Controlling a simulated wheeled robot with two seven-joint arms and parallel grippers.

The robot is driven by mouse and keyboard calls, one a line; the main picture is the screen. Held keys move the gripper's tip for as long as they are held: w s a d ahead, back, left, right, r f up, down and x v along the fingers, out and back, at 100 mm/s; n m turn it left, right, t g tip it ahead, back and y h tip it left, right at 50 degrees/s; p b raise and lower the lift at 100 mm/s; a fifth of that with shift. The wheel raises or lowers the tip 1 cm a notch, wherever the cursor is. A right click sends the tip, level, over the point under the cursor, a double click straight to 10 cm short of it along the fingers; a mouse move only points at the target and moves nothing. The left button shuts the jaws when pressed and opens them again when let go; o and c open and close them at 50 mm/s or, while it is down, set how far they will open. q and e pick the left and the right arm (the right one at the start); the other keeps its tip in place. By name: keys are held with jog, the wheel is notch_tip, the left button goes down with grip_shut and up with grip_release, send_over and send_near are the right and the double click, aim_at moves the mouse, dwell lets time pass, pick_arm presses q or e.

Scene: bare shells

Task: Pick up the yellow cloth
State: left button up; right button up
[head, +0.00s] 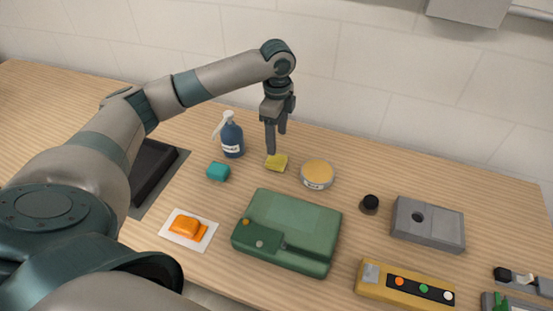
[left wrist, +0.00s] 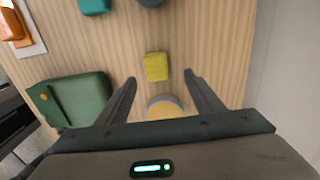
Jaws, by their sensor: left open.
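The yellow cloth (head: 277,162) is a small folded piece lying on the wooden counter, between a teal block and a round tin in the head view. My left gripper (head: 276,143) points down just above and beside it, fingers apart and empty. In the left wrist view the cloth (left wrist: 156,67) lies flat, beyond and between the two open fingertips (left wrist: 160,78), with nothing touching it. My right gripper is not in view.
A green case (head: 300,220) lies in front. A black cylinder (head: 370,203) and grey block (head: 428,224) are to the right. A wall runs behind.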

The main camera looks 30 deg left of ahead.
aim_at(276, 159)
pick_arm(q)
jog(key=shift+f, duration=1.55)
jog(key=shift+p, duration=0.3)
jog(key=shift+s+f+p, duration=0.25)
jog(key=shift+f+p, duration=0.2)
jog(key=shift+f, duration=0.1)
jog(key=f, duration=0.1)
jog(key=f+p, duration=0.1)
jog(key=f, duration=0.1)
jog(key=shift+s+d, duration=0.15)
jog(key=shift+s, duration=0.05)
jog(key=shift+f, duration=0.6)
jog(key=c, duration=1.1)
